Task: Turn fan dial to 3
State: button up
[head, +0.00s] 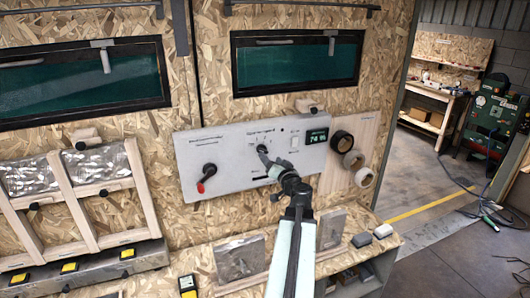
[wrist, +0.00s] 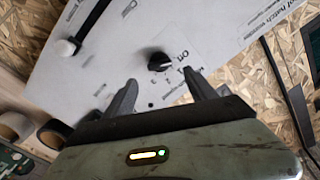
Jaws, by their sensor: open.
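A small black dial (wrist: 160,62) with a light pointer mark shows on the panel in the wrist view, beside printed markings including "On". I cannot read its setting or tell from the print whether it is the fan dial. My gripper (head: 266,158) is in front of the panel's middle and covers part of it. In the wrist view my gripper (wrist: 160,88) is open and empty, with the dial just beyond and between its fingertips; contact is not visible.
A red-handled black switch (head: 207,174) is on the panel's left. A bench with wooden frames lies below.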

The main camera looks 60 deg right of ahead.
aim_at(265, 152)
jog(key=x, duration=0.7)
jog(key=shift+s, duration=0.1)
jog(key=shift+a, duration=0.1)
jog(key=c, duration=1.4)
jog(key=m, duration=0.5)
jog(key=shift+m, duration=0.4)
jog(key=m, duration=0.6)
jog(key=shift+s+f, duration=0.1)
jog(key=shift+f, duration=0.05)
jog(key=m, duration=1.2)
jog(key=shift+f+b, duration=0.2)
jog(key=shift+b, duration=0.15)
